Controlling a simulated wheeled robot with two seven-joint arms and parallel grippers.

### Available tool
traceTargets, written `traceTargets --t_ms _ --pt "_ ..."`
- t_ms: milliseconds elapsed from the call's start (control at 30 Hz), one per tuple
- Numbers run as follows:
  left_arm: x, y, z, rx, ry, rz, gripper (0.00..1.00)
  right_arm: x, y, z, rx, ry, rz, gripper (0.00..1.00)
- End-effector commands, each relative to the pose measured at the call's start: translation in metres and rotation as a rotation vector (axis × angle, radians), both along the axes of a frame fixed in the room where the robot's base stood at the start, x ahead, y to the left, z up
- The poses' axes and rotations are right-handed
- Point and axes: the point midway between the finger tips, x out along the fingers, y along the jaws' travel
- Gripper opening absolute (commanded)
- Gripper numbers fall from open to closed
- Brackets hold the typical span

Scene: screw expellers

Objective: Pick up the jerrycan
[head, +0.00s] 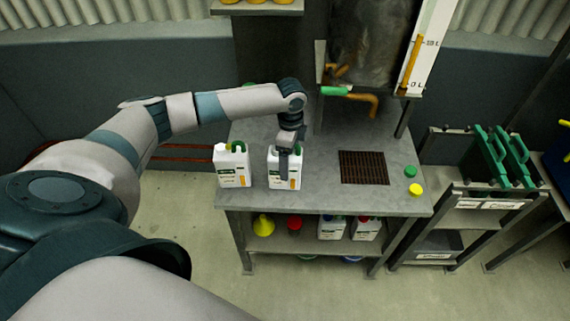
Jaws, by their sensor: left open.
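Two white jerrycans with green-and-orange labels stand upright on the grey table (330,197). The left jerrycan (232,172) has a white cap and a green part at its top, and stands clear of the gripper. The right jerrycan (276,177) is partly hidden by my left gripper (284,170), which points down over its top and front. The gripper is open; whether its fingers touch the jerrycan or straddle its handle is too small to tell. My right gripper is not in view.
A dark grate (363,168) is set in the table, with green (410,171) and yellow (416,190) caps to its right. An orange spout (362,100) hangs above. The lower shelf holds more jerrycans (331,228) and a yellow funnel (263,225).

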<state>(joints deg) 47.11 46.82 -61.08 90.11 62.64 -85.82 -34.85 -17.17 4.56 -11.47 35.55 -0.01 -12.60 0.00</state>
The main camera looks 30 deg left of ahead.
Motion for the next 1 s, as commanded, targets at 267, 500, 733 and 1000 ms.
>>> traceTargets --t_ms 267,500,733,1000 --pt "0.0 -0.0002 -0.0011 0.0 0.0 0.0 0.81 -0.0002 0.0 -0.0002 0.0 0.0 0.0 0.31" --pt "-0.0001 -0.0001 -0.0009 0.0 0.0 0.0 0.69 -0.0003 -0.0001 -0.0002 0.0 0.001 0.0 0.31" --pt "-0.0002 -0.0001 -0.0009 0.0 0.0 0.0 0.14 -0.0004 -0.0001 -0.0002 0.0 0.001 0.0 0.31" --pt "0.0007 -0.0001 0.0009 0.0 -0.002 0.0 0.14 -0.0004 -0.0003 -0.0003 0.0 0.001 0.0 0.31"
